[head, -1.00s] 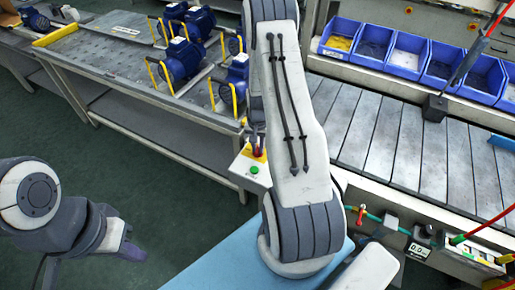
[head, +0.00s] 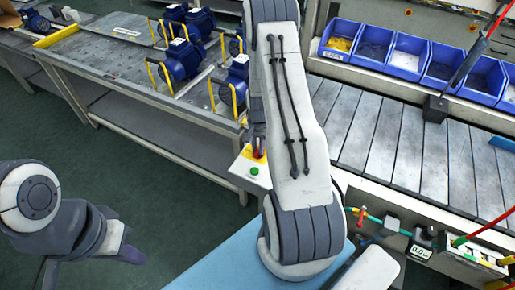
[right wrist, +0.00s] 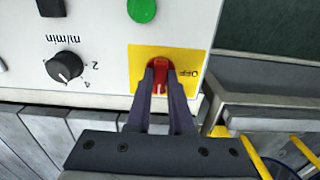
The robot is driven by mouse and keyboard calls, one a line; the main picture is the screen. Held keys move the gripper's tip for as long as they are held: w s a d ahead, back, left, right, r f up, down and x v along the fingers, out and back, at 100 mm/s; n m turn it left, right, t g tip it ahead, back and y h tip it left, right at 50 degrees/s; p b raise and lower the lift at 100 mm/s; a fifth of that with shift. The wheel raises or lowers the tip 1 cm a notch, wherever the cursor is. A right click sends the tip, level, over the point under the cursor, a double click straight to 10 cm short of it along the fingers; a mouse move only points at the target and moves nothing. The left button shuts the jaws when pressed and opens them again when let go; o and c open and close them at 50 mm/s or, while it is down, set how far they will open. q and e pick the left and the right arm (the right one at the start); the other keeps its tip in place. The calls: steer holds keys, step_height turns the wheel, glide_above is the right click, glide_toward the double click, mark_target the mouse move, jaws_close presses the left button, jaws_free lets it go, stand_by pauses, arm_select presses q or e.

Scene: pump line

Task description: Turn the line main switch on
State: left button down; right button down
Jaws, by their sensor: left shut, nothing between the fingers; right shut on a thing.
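The line main switch is a red rotary handle (right wrist: 160,73) on a yellow plate (right wrist: 142,54), marked OFF beside the handle. My right gripper (right wrist: 166,88) is shut on the red handle, one finger on each side. The switch's yellow plate also shows in the head view (head: 247,153), left of my right arm, which hides most of that gripper there. My left gripper (head: 128,248) is shut and empty over the floor at the lower left, far from the switch.
A green button (right wrist: 142,10) and a black m/min dial (right wrist: 64,66) share the switch's white panel. A steel table (head: 130,75) with blue pumps (head: 184,60) stands left of the panel. The slatted conveyor (head: 400,140) and blue bins (head: 408,55) are right of my arm.

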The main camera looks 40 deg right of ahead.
steer(key=c, duration=0.8)
jaws_free()
steer(key=shift+r, duration=0.1)
step_height(320, 180, up, 10)
steer(key=b, duration=0.1)
steer(key=shift+r+b, duration=0.2)
steer(key=shift+b, duration=0.1)
